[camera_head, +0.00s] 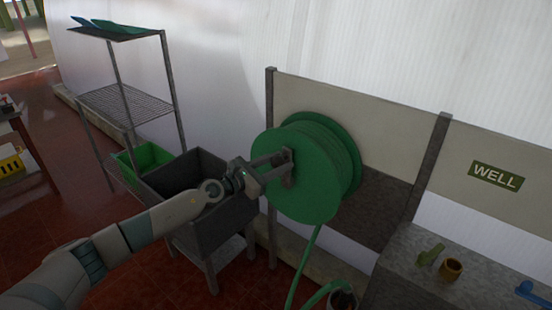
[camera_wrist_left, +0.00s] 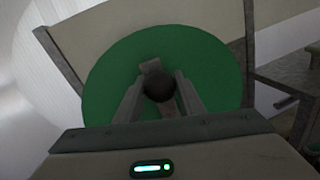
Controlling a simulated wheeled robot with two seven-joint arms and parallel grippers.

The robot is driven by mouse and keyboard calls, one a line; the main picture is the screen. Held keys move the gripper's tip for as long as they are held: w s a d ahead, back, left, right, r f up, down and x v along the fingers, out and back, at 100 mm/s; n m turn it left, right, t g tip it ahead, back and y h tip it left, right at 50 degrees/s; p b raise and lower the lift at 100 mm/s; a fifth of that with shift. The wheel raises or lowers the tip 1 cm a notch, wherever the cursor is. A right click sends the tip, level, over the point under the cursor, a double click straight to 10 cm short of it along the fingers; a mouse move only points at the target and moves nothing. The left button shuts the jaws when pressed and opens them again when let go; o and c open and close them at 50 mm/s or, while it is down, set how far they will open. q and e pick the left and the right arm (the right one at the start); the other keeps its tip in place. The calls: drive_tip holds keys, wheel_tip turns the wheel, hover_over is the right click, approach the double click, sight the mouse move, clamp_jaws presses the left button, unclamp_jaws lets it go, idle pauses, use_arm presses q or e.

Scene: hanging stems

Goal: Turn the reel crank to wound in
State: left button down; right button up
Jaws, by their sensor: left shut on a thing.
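The green hose reel (camera_head: 309,178) is mounted on a pale panel between dark posts. Its round green face fills the middle of the left wrist view (camera_wrist_left: 110,85). A grey crank arm (camera_head: 289,168) sits on the reel's face, and a dark round crank knob (camera_wrist_left: 159,88) shows in the left wrist view. My left gripper (camera_head: 270,160) reaches in from the left and is shut on the knob, with one finger on each side of it. The gripper hides part of the crank in the head view. My right gripper is not in view.
A dark grey sink (camera_head: 206,213) stands below my left arm, with a green bin (camera_head: 143,157) behind it. A wire shelf (camera_head: 125,101) stands at the back left. A green hose (camera_head: 302,268) hangs from the reel. A brown cup (camera_head: 452,269) stands on the grey counter (camera_head: 405,262) at right.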

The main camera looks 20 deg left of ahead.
use_arm(q)
drive_tip(key=shift+d+f, duration=0.15)
drive_tip(key=c, duration=1.2)
unclamp_jaws()
drive_tip(key=shift+r, duration=0.2)
drive_tip(key=shift+s+a, duration=0.1)
drive_tip(key=shift+a, duration=0.1)
drive_tip(key=shift+s+a+f, duration=0.1)
drive_tip(key=shift+s+a, duration=0.15)
drive_tip(key=shift+s, duration=0.2)
drive_tip(key=b+v, duration=0.5)
drive_tip(key=v, duration=1.1)
drive_tip(key=shift+f, duration=0.2)
